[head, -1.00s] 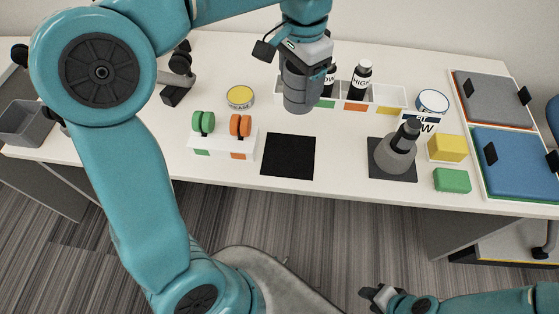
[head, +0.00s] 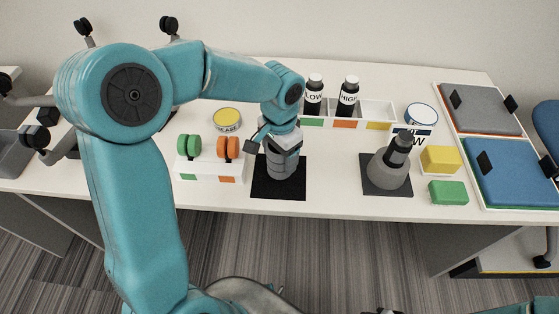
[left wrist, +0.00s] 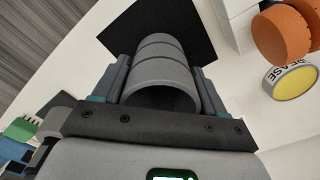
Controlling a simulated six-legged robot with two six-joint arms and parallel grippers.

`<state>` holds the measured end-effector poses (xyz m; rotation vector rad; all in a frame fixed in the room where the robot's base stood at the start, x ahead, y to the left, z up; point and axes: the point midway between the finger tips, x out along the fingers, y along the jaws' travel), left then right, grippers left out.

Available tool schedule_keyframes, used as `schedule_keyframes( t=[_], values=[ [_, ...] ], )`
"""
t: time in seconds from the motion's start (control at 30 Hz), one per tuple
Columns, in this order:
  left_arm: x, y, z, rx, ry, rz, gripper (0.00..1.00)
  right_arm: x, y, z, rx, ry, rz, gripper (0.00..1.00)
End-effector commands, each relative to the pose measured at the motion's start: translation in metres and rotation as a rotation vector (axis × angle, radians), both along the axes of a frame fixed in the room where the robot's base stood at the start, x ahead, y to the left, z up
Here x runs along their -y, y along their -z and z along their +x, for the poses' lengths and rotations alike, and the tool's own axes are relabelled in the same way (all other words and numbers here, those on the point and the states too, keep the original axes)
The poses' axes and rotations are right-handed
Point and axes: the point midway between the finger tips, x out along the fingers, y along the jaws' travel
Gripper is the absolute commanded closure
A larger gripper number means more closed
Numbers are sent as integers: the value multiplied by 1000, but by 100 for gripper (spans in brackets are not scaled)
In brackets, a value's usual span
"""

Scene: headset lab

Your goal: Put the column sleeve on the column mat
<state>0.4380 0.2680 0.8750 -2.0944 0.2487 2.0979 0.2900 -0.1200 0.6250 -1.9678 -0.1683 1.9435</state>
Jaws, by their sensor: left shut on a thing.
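The column sleeve (head: 283,168) is a grey banded cylinder, held upright in my left gripper (head: 284,158). The column mat (head: 262,189) is a flat black square near the table's front edge. In the head view the sleeve's lower end is over the mat, within its outline. In the left wrist view the sleeve (left wrist: 160,75) is between the two fingers, with the black mat (left wrist: 195,25) beyond it. I cannot tell whether the sleeve touches the mat. Only a dark scrap of my right gripper (head: 388,311) may show at the bottom edge.
Left of the mat is a white holder (head: 208,172) with green and orange rollers. A grey cone (head: 388,168) stands on a dark mat to the right, near yellow (head: 441,159) and green (head: 447,192) blocks. Behind are a grease tin (head: 227,119) and a bottle rack (head: 375,112).

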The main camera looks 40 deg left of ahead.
Motion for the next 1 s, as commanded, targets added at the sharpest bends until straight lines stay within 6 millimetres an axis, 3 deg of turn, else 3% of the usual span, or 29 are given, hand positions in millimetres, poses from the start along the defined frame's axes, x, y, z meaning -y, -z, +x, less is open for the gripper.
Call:
schedule_keyframes(
  t=[0.17, 0.57, 0.6, 0.67, 1.0],
  values=[
    [0, 25, -1, -2, -2, -1, 58, 0, 3, 0, 0, 0, 0, 57],
    [0, 31, 0, 0, -1, 0, 58, 0, 7, 0, 0, 0, 0, 57],
    [0, 30, 0, 0, -1, 0, 19, 0, 6, 0, 0, 0, 0, 57],
    [0, 29, 0, 0, -1, 0, 3, 0, 6, 0, 0, 0, 0, 57],
    [0, 24, 0, 0, -1, 0, 3, 0, 1, 0, 0, 0, 0, 57]
  ],
)
